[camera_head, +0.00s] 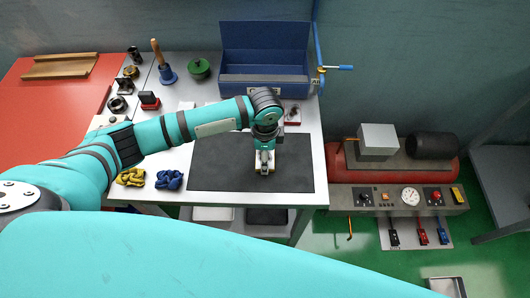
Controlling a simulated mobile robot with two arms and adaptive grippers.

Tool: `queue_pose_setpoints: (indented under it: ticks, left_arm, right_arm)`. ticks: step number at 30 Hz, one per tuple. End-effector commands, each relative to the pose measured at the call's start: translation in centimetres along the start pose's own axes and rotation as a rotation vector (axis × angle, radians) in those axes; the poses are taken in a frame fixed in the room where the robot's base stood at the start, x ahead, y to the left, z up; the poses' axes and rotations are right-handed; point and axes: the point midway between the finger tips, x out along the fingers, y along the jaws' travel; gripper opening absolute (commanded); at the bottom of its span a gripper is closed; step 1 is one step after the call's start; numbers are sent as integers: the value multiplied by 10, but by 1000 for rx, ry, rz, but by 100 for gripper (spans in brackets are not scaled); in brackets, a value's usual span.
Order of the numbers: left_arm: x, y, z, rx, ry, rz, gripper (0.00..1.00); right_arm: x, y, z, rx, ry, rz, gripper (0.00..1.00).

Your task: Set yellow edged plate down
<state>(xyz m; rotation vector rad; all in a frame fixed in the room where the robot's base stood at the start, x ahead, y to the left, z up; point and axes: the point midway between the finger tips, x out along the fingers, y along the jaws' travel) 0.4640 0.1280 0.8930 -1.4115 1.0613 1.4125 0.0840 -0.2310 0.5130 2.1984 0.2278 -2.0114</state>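My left gripper (265,168) points down at the right part of the dark mat (220,165) on the white table. A small pale, tan-edged shape shows at its fingertips. It is too small to tell whether this is the yellow edged plate or part of the fingers, or whether the fingers are open or shut. I cannot make out a yellow edged plate anywhere else. My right gripper is not in view. A large teal part of my own body fills the bottom of the view.
A blue open toolbox (264,75) stands behind the mat. A yellow knotted bundle (131,177) and a blue knotted bundle (169,179) lie at the table's front left. A blue handbell (166,73) and a green round object (200,68) stand at the back. The mat's left part is clear.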

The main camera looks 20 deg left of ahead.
Motion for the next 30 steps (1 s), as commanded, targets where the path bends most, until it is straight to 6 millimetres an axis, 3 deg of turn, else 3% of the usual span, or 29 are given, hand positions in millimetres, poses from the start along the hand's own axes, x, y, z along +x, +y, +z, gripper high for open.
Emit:
queue_pose_setpoints:
  ticks: [4, 5, 10, 22, 30]
  left_arm:
    - [1, 0, -1, 0, 2, -1, 15]
    - [2, 0, 0, 0, 0, 0, 74]
    - [2, 0, 0, 0, 0, 0, 96]
    - [-7, 0, -1, 0, 2, -2, 96]
    - [-60, -1, -1, 1, 3, -5, 96]
  right_arm:
    - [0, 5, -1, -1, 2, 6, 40]
    - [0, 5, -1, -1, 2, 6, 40]
    - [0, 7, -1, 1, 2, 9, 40]
    - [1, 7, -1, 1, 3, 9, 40]
    - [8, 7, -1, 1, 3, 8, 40]
